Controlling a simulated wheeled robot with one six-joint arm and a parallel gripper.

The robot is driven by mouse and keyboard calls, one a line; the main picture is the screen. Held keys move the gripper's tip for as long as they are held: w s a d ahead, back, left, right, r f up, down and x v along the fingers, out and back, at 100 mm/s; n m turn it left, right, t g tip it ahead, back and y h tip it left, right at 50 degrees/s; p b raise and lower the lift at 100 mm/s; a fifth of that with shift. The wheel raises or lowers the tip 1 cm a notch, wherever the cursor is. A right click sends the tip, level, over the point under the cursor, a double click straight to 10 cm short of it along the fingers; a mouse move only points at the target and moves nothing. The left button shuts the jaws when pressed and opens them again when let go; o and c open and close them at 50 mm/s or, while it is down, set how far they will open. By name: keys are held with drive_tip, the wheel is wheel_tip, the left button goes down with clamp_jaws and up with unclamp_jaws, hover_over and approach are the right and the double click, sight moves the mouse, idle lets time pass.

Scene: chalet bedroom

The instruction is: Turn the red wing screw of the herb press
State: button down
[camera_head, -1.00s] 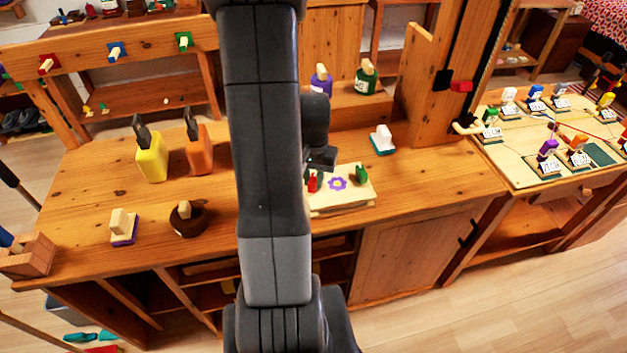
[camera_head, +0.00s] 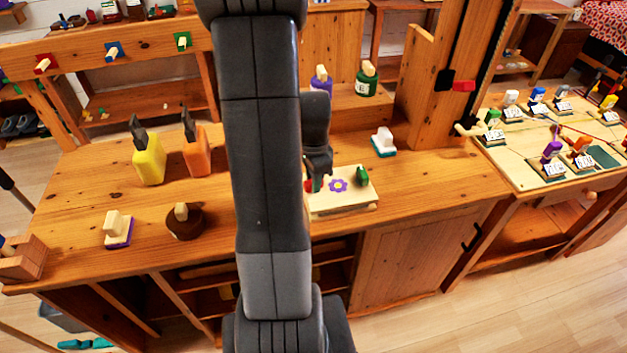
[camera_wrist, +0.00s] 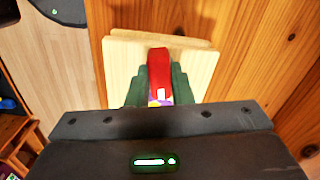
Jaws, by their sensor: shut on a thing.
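The herb press (camera_head: 354,196) is a pale wooden board on the wooden bench, with a purple flower on top. Its red wing screw (camera_wrist: 159,62) stands between the two dark green fingers of my gripper (camera_wrist: 160,82) in the wrist view. My gripper is shut on the red wing screw, with a finger on either side. In the head view my gripper (camera_head: 315,184) hides most of the red screw. A green wing screw (camera_head: 362,176) stands at the right side of the press, apart from my gripper.
A white block with a teal base (camera_head: 383,142) stands behind the press. A yellow bottle (camera_head: 149,162), an orange bottle (camera_head: 196,151) and a brown round thing (camera_head: 185,222) stand to the left. The bench right of the press is clear.

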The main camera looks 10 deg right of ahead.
drive_tip(key=shift+m, duration=0.7)
drive_tip(key=c, duration=1.3)
unclamp_jaws()
drive_tip(key=shift+r, duration=0.15)
wheel_tip(320, 180, up, 14)
drive_tip(key=shift+f, duration=0.2)
drive_tip(key=shift+f, duration=0.15)
wheel_tip(320, 180, down, 14)
drive_tip(key=shift+r, duration=0.15)
